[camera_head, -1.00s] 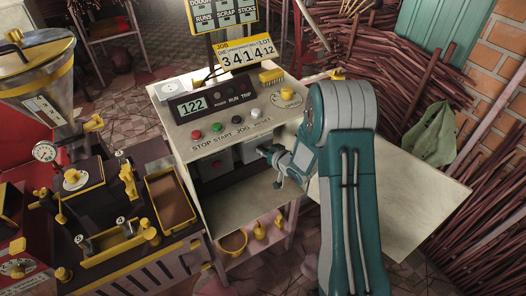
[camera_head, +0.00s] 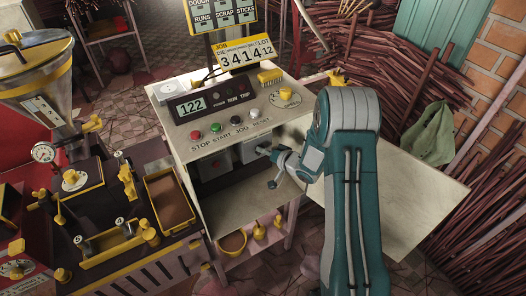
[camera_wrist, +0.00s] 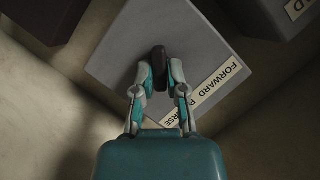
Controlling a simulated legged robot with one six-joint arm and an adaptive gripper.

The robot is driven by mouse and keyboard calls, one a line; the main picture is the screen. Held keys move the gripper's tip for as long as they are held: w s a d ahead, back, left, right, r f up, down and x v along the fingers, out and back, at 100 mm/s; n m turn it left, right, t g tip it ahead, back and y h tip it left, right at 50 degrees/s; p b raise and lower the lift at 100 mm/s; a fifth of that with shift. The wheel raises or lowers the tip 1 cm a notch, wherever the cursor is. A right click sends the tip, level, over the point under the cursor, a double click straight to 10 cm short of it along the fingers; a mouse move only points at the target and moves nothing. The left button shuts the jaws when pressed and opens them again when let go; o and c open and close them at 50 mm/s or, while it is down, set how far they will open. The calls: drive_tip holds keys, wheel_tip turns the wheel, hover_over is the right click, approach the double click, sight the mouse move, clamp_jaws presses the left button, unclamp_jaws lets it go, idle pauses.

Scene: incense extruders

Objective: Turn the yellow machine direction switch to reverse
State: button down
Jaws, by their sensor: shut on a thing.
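The direction switch is a grey box (camera_wrist: 115,45) with a dark knob (camera_wrist: 159,58) on its face, in the wrist view. A white label (camera_wrist: 217,90) beside the knob reads FORWARD, and a partly hidden word ending in RSE lies nearer my gripper. My gripper (camera_wrist: 160,76) is shut on the dark knob, a finger on each side. The knob points roughly up the picture, tilted relative to the box edges. In the head view my gripper (camera_head: 270,168) reaches into the open cabinet front, against a grey box (camera_head: 250,149) under the panel; the knob is hidden there.
The control panel (camera_head: 225,125) with buttons and a 122 display is just above my gripper. A second grey box (camera_wrist: 285,12) is close by at the upper right of the wrist view. A cabinet shelf (camera_head: 245,207) lies below. A black and yellow machine (camera_head: 110,232) stands left.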

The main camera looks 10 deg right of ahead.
drive_tip(key=shift+d+f, duration=0.1)
drive_tip(key=c, duration=0.7)
unclamp_jaws()
drive_tip(key=v, duration=1.2)
drive_tip(key=shift+w, duration=0.1)
